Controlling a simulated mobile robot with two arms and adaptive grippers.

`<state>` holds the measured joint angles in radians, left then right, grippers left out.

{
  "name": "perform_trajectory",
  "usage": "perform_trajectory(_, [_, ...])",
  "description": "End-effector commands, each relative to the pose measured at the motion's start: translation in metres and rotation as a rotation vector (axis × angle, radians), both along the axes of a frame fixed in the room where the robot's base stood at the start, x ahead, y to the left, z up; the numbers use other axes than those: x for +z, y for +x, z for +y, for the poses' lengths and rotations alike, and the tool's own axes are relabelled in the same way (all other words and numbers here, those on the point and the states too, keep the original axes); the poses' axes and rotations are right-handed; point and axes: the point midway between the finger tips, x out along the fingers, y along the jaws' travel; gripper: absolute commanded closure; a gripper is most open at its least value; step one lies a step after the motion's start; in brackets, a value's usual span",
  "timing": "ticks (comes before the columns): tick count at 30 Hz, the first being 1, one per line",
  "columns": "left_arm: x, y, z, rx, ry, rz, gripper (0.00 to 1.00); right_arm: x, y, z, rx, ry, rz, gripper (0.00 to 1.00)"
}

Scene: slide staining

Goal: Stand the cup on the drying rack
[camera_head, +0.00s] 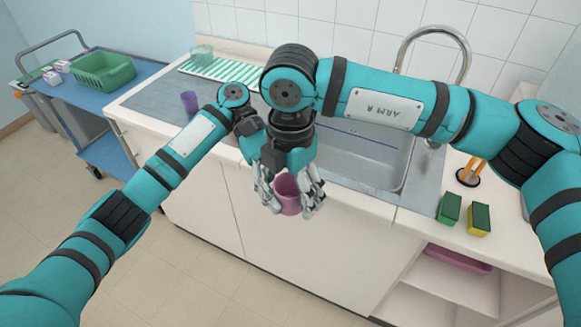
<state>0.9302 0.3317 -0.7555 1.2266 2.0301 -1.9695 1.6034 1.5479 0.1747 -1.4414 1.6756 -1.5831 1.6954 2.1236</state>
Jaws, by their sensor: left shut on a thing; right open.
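A pink cup (287,196) is held in the air in front of the sink cabinet, its open mouth facing up. My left gripper (270,203) is shut on the pink cup at its left side. My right gripper (312,207) is open close beside the cup's right side; the two grippers overlap, so their exact contacts are hard to tell.
A purple cup (190,103) stands on the grey counter left of the sink (365,165). The faucet (466,48) rises behind the sink. Green and yellow sponges (464,214) stand at the right front. A blue cart (85,95) with a green basket (103,72) stands at left.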

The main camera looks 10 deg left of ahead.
Motion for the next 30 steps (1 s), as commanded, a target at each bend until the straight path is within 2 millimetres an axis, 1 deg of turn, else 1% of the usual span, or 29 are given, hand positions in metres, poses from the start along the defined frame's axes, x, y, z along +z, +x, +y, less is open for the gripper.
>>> perform_trajectory(1, [0.0001, 0.0, 0.0, 0.0, 0.0, 0.0, 0.82, -0.0044, -0.0002, 0.0, 0.0, 0.001, 0.001, 0.18])
perform_trajectory(5, [0.0001, 0.0, 0.0, 0.0, 0.0, 0.0, 0.82, -0.0112, -0.0002, -0.0001, 0.001, 0.001, -0.001, 0.18])
perform_trajectory(13, [0.0, 0.0, 0.0, 0.0, 0.0, 0.0, 0.82, -0.0127, -0.0002, -0.0001, 0.001, 0.001, -0.001, 0.18])
perform_trajectory(14, [0.0, 0.0, 0.0, 0.0, 0.0, 0.0, 0.82, -0.0126, 0.0, -0.0001, 0.001, 0.001, -0.001, 0.19])
perform_trajectory(27, [0.0, 0.0001, 0.0001, 0.0, 0.0, 0.0, 0.82, -0.0123, 0.0, 0.0001, 0.001, 0.001, -0.001, 0.77])
perform_trajectory(30, [0.0, 0.0001, 0.0001, 0.0, 0.0, 0.0, 0.82, -0.0122, 0.0, 0.0, 0.001, 0.001, -0.001, 0.78])
